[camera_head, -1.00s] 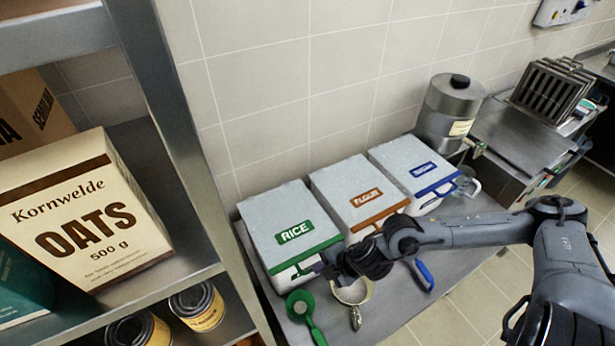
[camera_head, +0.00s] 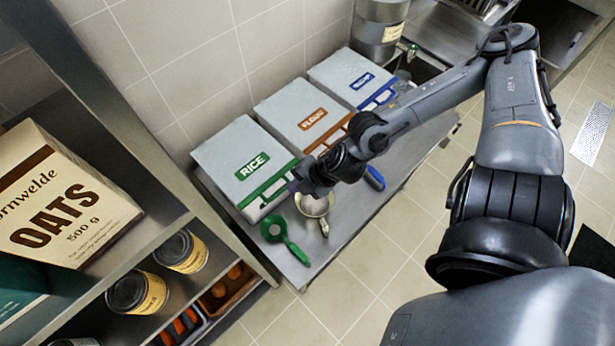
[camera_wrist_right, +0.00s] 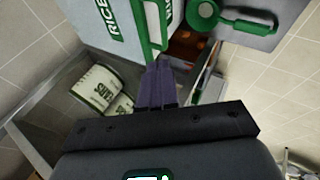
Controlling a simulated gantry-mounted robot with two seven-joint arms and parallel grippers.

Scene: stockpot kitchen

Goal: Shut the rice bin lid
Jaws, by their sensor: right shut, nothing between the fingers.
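The rice bin (camera_head: 262,203) is a white box with a pale grey lid (camera_head: 225,148), a green RICE label and a green front band. The lid lies flat over the bin, level with its neighbours; I cannot tell whether it is fully seated. My right gripper (camera_head: 291,187) is shut and empty at the bin's front right corner, by the green band. In the right wrist view, its fingertips (camera_wrist_right: 162,65) are close to the green front edge of the rice bin (camera_wrist_right: 152,22); contact is unclear. My left gripper is not in view.
The flour bin (camera_head: 303,112) and a blue-labelled bin (camera_head: 350,75) stand to the right. A green scoop (camera_head: 285,236) and a metal strainer (camera_head: 316,206) lie in front on the steel counter (camera_head: 345,215). A shelf with an oats box (camera_head: 60,205) and cans is at the left.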

